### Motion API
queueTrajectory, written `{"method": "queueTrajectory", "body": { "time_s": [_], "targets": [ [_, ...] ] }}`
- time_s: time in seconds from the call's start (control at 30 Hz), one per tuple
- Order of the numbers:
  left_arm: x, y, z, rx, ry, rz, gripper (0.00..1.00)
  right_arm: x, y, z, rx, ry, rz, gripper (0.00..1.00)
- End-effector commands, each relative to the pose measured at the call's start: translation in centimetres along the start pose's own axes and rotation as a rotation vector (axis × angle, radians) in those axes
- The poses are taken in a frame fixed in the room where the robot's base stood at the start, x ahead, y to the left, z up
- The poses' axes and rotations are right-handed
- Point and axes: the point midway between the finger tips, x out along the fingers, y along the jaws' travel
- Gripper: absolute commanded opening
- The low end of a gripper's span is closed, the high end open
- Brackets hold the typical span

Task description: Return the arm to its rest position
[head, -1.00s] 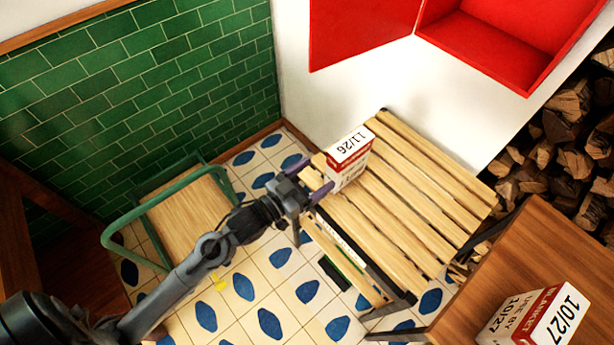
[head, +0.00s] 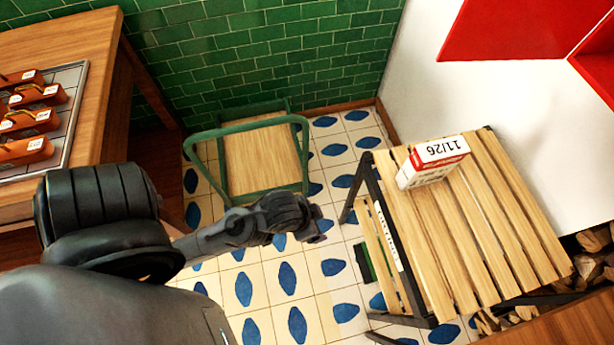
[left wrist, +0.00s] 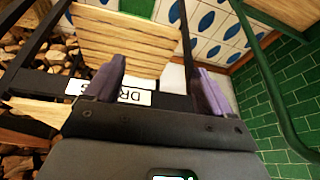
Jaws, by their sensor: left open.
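My left arm comes in from the left in the head view, and its wrist end hangs over the tiled floor between the green chair and the slatted table. The fingers are hard to make out there. In the left wrist view my left gripper (left wrist: 152,90) is open, its two purple fingers apart with nothing between them. A red and white box marked 11/26 (head: 432,163) stands on the slatted wooden table (head: 478,230), apart from the gripper. My right gripper is in neither view.
A green-framed chair (head: 255,160) stands near the green tiled wall. A wooden table (head: 95,62) at left holds a tray (head: 77,105) with several orange-brown blocks. A red cabinet (head: 510,30) hangs on the white wall. Firewood (head: 592,262) lies at right. Patterned floor (head: 270,290) is open between.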

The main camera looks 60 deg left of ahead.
Motion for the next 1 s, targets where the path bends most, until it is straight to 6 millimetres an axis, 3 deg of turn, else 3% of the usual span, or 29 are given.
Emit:
{"method": "queueTrajectory", "body": {
  "time_s": [0.17,0.47,0.63,0.87,1.0],
  "targets": [
    [-0.6,0.4,1.6,0.003,-0.072,0.010,0.83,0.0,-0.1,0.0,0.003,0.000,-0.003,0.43],
    [-0.7,0.4,1.6,0.003,-0.074,0.010,0.83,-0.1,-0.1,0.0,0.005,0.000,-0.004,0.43],
    [-1.7,0.3,1.2,0.003,-0.074,0.010,0.83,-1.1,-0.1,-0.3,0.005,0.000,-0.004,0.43],
    [-5.8,0.1,-0.5,0.003,-0.074,0.010,0.83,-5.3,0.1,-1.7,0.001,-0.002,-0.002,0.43],
    [-9.8,-0.1,-2.1,0.003,-0.074,0.010,0.83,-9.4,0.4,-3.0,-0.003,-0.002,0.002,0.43]
  ]
}}
